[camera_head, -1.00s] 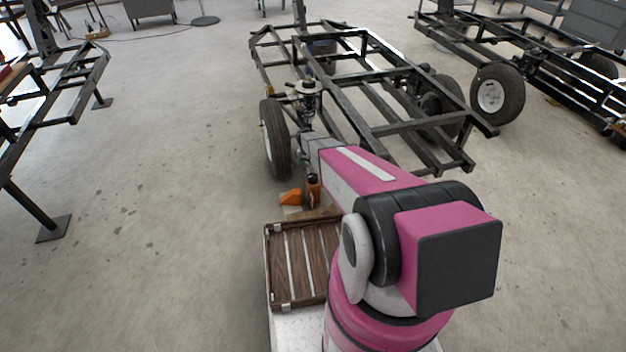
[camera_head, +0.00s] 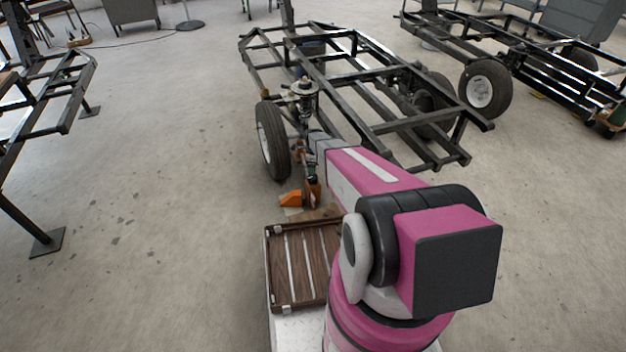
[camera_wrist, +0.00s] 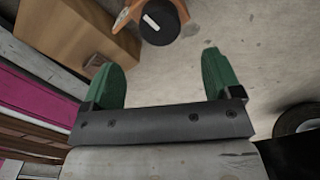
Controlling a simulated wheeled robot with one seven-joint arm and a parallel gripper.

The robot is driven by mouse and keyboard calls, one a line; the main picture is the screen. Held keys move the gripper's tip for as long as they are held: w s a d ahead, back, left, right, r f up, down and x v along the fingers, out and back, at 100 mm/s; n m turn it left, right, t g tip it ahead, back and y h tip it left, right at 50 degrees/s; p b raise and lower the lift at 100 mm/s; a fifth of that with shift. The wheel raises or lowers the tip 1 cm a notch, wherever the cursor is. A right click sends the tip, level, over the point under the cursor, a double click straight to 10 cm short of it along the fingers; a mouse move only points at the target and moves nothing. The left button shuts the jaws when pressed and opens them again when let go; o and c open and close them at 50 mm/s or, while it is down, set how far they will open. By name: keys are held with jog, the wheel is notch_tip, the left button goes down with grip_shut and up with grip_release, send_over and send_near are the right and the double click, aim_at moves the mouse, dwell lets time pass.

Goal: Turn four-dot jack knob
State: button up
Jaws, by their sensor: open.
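A dark round knob (camera_wrist: 160,20) with a white mark on top shows at the top of the wrist view, set in an orange body. I cannot make out any dots on it. My gripper (camera_wrist: 160,62) has two green fingers spread wide, with nothing between them. The knob lies just beyond the fingertips, not between them. In the head view, an orange jack-like piece (camera_head: 292,198) stands on the floor near the front wheel. My gripper is small there and partly hidden by my arm.
A wooden block (camera_wrist: 75,30) is close on the left of the wrist view. A tyre (camera_wrist: 300,118) is at its right edge. In the head view, the wheel (camera_head: 272,140), spring strut (camera_head: 303,100) and black chassis (camera_head: 400,128) surround the gripper's area. Open floor lies left.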

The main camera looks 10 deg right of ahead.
aim_at(313, 176)
notch_tip(313, 176, down, 10)
jog(key=shift+r, duration=0.1)
dwell(0.4)
jog(key=c, duration=0.9)
